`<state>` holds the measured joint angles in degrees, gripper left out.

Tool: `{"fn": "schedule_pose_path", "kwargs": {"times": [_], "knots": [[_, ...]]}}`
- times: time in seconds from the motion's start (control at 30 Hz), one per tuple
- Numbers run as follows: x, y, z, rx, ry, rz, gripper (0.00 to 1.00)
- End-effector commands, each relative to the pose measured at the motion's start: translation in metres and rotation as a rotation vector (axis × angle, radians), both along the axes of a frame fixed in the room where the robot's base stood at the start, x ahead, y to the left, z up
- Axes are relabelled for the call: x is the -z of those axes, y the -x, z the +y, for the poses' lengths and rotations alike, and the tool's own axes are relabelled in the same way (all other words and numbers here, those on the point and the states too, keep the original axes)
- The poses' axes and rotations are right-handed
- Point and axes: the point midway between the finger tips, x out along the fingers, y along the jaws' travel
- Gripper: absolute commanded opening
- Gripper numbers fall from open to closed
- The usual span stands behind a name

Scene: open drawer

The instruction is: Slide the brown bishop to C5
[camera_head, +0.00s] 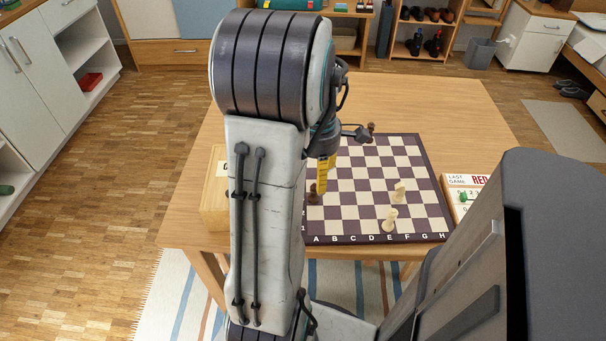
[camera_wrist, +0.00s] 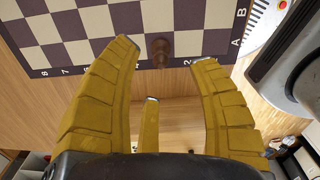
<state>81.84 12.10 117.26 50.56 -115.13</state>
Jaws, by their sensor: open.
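A brown piece (camera_head: 312,192) stands on the A file near row 3, at the board's left edge. In the wrist view the brown piece (camera_wrist: 160,52) shows from above, between and beyond my fingertips; its exact type is hard to tell. My gripper (camera_head: 324,178) has yellow fingers and hangs over the board's left side. In the wrist view my gripper (camera_wrist: 165,55) is spread open with nothing held. The chessboard (camera_head: 376,239) lies flat on the table. Square C5 (camera_head: 349,172) looks empty.
Two cream pieces, one (camera_head: 399,191) farther back and one (camera_head: 390,219) near the front, stand around the E file. Another small dark piece (camera_head: 371,127) shows at the far edge. The middle squares look clear.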

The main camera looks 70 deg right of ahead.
Motion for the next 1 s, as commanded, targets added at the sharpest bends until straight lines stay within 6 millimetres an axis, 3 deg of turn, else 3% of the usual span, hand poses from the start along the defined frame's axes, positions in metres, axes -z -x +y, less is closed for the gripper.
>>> {"fn": "schedule_pose_path", "kwargs": {"times": [0.47, 1.0], "knots": [[0.004, 0.001, -0.001, -0.003, -0.002, 0.0, 0.55], [0.061, 0.001, 0.0, -0.002, -0.004, 0.001, 0.55]]}}
